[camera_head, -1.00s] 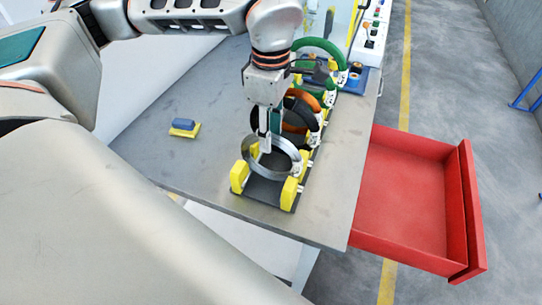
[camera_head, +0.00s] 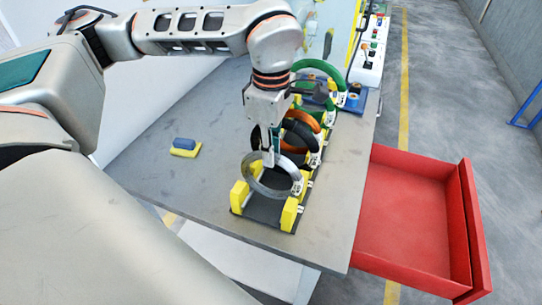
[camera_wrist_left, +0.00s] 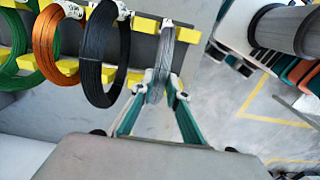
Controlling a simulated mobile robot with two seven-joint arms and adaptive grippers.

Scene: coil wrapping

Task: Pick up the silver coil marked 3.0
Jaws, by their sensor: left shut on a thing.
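The silver coil (camera_head: 262,186) is at the near end of the coil rack (camera_head: 268,214). It is tilted between the yellow end blocks and carries a small white tag (camera_head: 298,187); I cannot read the marking. My left gripper (camera_head: 268,160) comes down from above and is shut on the coil's rim. In the left wrist view the silver coil (camera_wrist_left: 160,62) shows edge-on between the two fingertips of my left gripper (camera_wrist_left: 160,92). I cannot tell whether it is clear of the rack. My right gripper is not in view.
A blue block on a yellow base (camera_head: 185,147) lies on the grey table (camera_head: 200,185). An open red drawer (camera_head: 415,215) juts out at the right. A control box (camera_head: 370,55) stands at the back.

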